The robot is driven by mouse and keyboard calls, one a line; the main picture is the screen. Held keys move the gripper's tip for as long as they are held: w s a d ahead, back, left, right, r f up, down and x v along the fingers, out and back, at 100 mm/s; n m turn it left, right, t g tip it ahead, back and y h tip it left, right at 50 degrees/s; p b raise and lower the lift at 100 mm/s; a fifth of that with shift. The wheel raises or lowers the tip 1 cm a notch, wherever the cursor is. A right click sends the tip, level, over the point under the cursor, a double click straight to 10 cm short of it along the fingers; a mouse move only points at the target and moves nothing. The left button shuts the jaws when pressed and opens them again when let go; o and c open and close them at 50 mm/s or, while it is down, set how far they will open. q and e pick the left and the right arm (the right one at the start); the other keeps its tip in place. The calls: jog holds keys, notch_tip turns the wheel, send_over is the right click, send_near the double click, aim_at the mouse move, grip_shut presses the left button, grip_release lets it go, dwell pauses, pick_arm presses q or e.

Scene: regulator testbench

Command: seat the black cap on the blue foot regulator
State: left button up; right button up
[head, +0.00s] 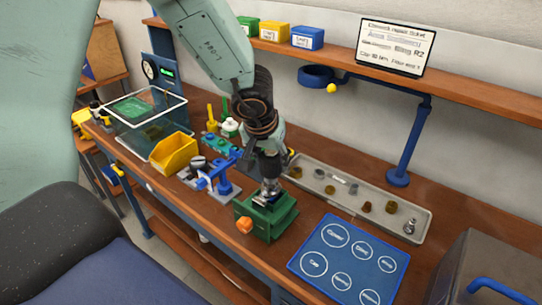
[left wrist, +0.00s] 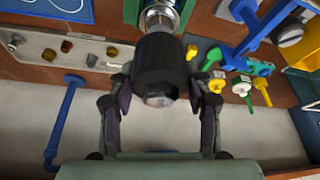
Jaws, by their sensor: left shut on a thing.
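My left gripper (head: 268,158) is shut on the black cap (left wrist: 164,68), which sits between its two fingers in the left wrist view. In the head view the cap is partly hidden by the gripper. A silver metal regulator body (head: 268,190) stands upright in the green vise (head: 262,218), directly below the cap. In the left wrist view the metal part (left wrist: 161,14) lies in line with the cap and meets its edge; whether the cap is fully seated cannot be told. No blue foot is clear on this regulator. My right gripper is out of view.
A blue stand (head: 222,183) and yellow bin (head: 174,153) are left of the vise. A grey tray of small parts (head: 415,222) lies behind right. A blue mat with white circles (head: 350,258) is at the right front. A blue post (head: 405,150) stands behind.

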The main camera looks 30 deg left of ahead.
pick_arm(q)
jog(key=shift+f, duration=0.35)
jog(key=shift+d, duration=0.1)
jog(key=shift+f, duration=0.5)
dwell(0.7)
jog(key=shift+f, duration=0.55)
jog(key=shift+f+b, duration=0.65)
jog(key=shift+f, duration=0.4)
dwell(1.1)
jog(key=o, duration=1.3)
jog(key=shift+c, duration=0.2)
jog(key=shift+o, duration=0.4)
